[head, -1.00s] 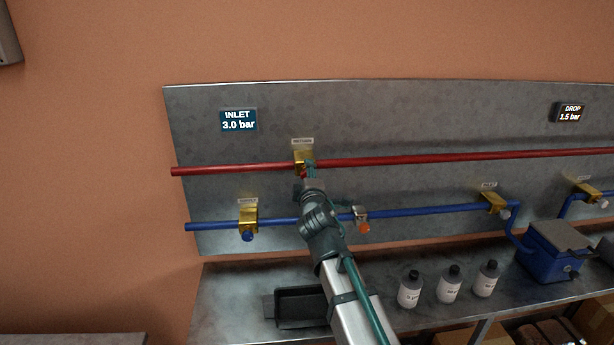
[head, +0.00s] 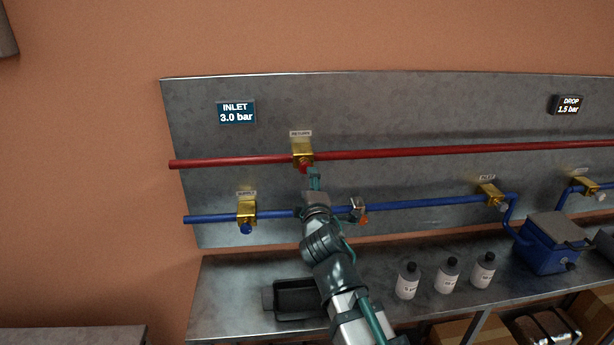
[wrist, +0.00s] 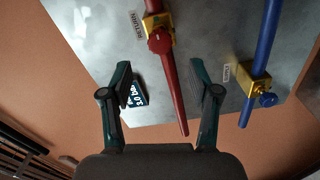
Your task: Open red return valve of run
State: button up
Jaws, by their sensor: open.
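The return valve is a brass body (head: 302,152) with a red knob (head: 306,168) on the red pipe (head: 400,154), under a RETURN label. My gripper (head: 314,182) is just below and in front of the knob in the head view. In the wrist view my gripper (wrist: 162,80) is open, with one finger on each side and nothing between the pads. The red knob (wrist: 160,42) shows in the wrist view beyond the fingertips, roughly centred between them and apart from them. Its brass body (wrist: 158,24) is partly hidden behind it.
Below runs a blue pipe (head: 420,205) with the brass supply valve (head: 247,210) at left and a small orange-tipped fitting (head: 358,211) close to my arm. An inlet display (head: 237,113) reads 3.0 bar.

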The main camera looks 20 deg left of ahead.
jog(key=v, duration=0.2)
jog(key=shift+s+d, duration=0.15)
jog(key=shift+s, duration=0.2)
